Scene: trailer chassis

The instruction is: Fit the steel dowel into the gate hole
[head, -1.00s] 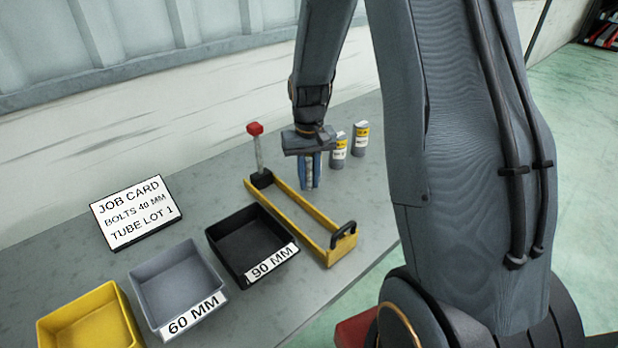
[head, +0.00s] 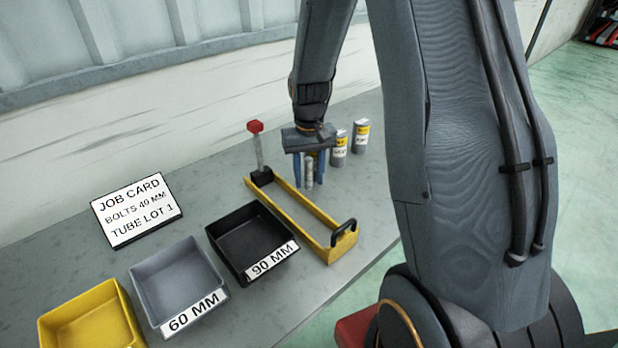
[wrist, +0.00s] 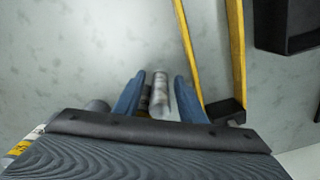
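The steel dowel (head: 309,173) is a short grey cylinder between the two blue fingers of my gripper (head: 309,184). In the wrist view the dowel (wrist: 161,95) looks blurred, with a gap between it and the left finger; my gripper (wrist: 157,92) is open around it. I cannot tell whether the dowel's lower end touches the bench. The yellow frame (head: 300,215) lies just in front of my gripper, with a black loop handle at its near end and a red-headed pin (head: 257,145) in a black block at its far end. I cannot make out a gate hole.
Two labelled grey cans (head: 339,150) stand right of my gripper on the grey bench (head: 225,176). A black 90 MM bin (head: 243,237), a grey 60 MM bin (head: 178,277) and a yellow bin (head: 85,318) sit left of the frame. A job card (head: 137,210) stands behind them.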

